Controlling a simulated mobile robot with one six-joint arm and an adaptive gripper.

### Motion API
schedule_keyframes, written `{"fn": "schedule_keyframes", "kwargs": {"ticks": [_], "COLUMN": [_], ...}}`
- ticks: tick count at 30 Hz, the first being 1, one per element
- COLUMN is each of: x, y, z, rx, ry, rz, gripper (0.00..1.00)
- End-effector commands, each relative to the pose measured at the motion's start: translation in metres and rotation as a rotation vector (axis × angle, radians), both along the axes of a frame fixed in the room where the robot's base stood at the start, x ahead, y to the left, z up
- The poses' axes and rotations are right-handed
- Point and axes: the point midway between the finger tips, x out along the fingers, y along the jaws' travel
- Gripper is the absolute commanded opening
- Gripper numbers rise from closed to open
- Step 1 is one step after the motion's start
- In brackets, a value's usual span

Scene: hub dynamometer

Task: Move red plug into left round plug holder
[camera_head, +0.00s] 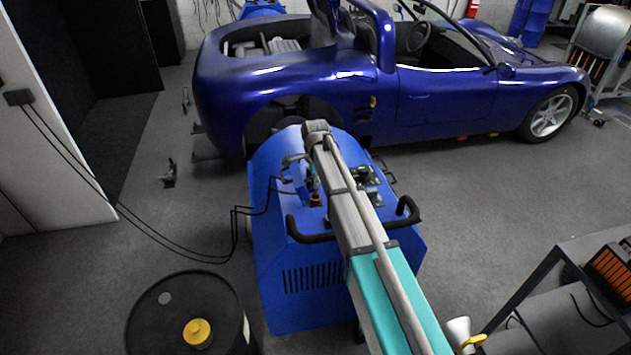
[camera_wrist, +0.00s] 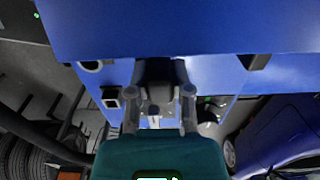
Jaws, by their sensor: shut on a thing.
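The blue dynamometer (camera_head: 315,280) stands in the middle of the head view, and its blue body (camera_wrist: 190,30) fills the top of the wrist view. A small red piece, seemingly the red plug (camera_head: 316,200), shows on its top beside my arm. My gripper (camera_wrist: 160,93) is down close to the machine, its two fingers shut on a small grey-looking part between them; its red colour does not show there. A dark square socket (camera_wrist: 111,97) and a round opening (camera_wrist: 91,65) lie left of the fingers. Which round opening is the left holder is unclear.
Black handles (camera_head: 312,237) and cables rise from the machine. A purple-blue car (camera_head: 440,95) stands behind it. A black drum (camera_head: 185,310) with a yellow cap is at front left, and a metal cart (camera_head: 560,290) at front right. The floor between is clear.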

Motion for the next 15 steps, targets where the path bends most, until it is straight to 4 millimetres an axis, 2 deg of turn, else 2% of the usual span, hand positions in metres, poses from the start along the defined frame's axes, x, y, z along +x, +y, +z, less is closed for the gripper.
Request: {"fn": "schedule_keyframes", "kwargs": {"ticks": [15], "x": [0.0000], "y": [0.0000], "z": [0.0065], "rx": [0.000], "ry": [0.000], "rz": [0.000], "gripper": [0.00]}}
